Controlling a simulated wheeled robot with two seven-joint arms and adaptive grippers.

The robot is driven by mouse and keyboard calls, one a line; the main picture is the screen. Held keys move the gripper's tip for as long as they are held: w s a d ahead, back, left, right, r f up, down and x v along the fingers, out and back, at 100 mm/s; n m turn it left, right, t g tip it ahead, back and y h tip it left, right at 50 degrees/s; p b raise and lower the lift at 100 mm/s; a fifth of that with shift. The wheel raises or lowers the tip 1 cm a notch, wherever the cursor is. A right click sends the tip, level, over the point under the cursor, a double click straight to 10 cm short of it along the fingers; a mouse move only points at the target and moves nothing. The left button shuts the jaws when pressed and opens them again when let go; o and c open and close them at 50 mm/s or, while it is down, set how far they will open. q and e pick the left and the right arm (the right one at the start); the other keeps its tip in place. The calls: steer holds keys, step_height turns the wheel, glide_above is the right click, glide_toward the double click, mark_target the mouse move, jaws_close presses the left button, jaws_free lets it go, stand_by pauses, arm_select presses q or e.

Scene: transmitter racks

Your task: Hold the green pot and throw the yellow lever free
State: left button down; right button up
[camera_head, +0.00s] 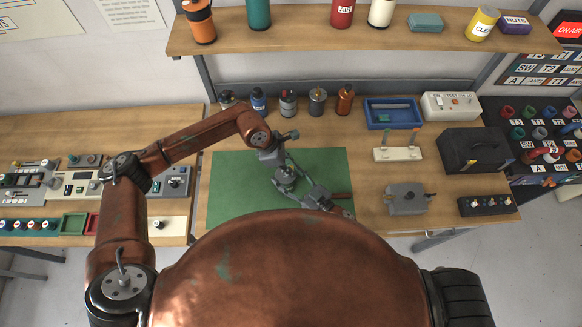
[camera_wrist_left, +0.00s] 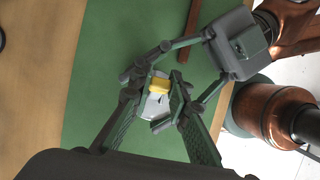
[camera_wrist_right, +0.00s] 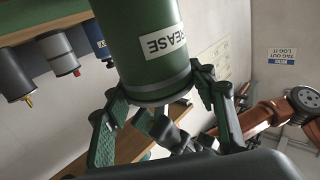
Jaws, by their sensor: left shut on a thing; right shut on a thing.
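The green pot (camera_wrist_right: 140,35) fills the upper part of the right wrist view, with a white label ending in "EASE" and a metal rim. My right gripper (camera_wrist_right: 160,92) is shut on it near that rim. In the left wrist view the yellow lever (camera_wrist_left: 160,86) lies over a pale grey part between the fingers of my left gripper (camera_wrist_left: 157,98), which is shut on it. In the head view my left gripper (camera_head: 281,166) comes down from above, close to my right gripper (camera_head: 300,190). The pot's body is largely hidden there.
The green mat (camera_head: 235,185) lies under the grippers, mostly bare on its left. Several small bottles (camera_head: 287,103) stand along the bench's back edge, below a shelf (camera_head: 300,42). To the right are a blue tray (camera_head: 392,103), a black box (camera_head: 470,150) and a grey fixture (camera_head: 406,200).

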arm_select(q)
steer(key=shift+d+y, duration=0.3)
steer(key=shift+y, duration=0.4)
steer(key=shift+d+f+y, duration=0.2)
steer(key=shift+f+y, duration=0.1)
steer(key=shift+y, duration=0.5)
arm_select(e)
steer(key=shift+d, duration=0.1)
arm_select(q)
steer(key=c, duration=1.8)
jaws_free()
step_height(320, 180, up, 12)
steer(key=a, duration=0.1)
steer(key=shift+a, duration=0.35)
